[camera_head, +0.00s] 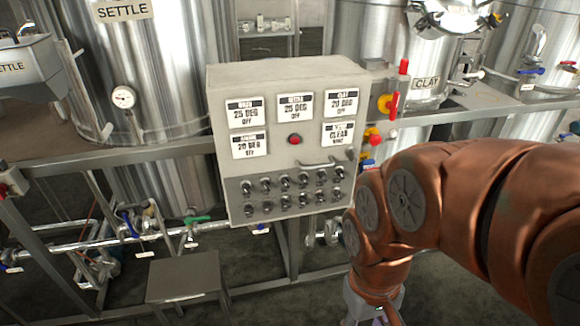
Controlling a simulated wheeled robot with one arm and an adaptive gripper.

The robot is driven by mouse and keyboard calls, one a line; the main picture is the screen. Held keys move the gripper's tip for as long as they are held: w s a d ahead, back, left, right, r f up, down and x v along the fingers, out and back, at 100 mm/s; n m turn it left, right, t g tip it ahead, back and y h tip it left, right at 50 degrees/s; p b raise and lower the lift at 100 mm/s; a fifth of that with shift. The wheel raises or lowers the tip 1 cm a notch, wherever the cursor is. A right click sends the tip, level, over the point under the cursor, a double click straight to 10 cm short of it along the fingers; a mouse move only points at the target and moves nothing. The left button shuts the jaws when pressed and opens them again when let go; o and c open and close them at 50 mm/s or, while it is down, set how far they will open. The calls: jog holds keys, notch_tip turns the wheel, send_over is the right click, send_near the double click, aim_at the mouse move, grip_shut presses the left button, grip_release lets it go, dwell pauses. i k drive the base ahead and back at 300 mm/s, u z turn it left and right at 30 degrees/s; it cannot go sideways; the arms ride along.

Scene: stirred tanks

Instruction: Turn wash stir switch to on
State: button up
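A grey control box (216,124) stands in the middle of the view. Its lower dark strip carries two rows of small toggle switches (287,183). Their labels are too small to read, so I cannot tell which is the wash stir switch or how it is set. A display (246,112) at the upper left of the box, its blurred header possibly WASH, reads 25 DEG OFF. My copper-coloured arm comes in from the right and bends down. My gripper (378,313) is at the bottom edge, below and right of the box, mostly cut off; its fingers cannot be made out.
A red button (295,140) sits mid-panel, with a handle (325,161) right of it. Steel tanks (148,75) stand behind rails. A red-handled yellow valve (389,104) is right of the box. A metal step (184,277) stands on the floor, lower left.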

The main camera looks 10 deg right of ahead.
aim_at(245, 187)
jog(key=u, duration=1.6)
jog(key=k, duration=0.4)
jog(key=z, duration=0.25)
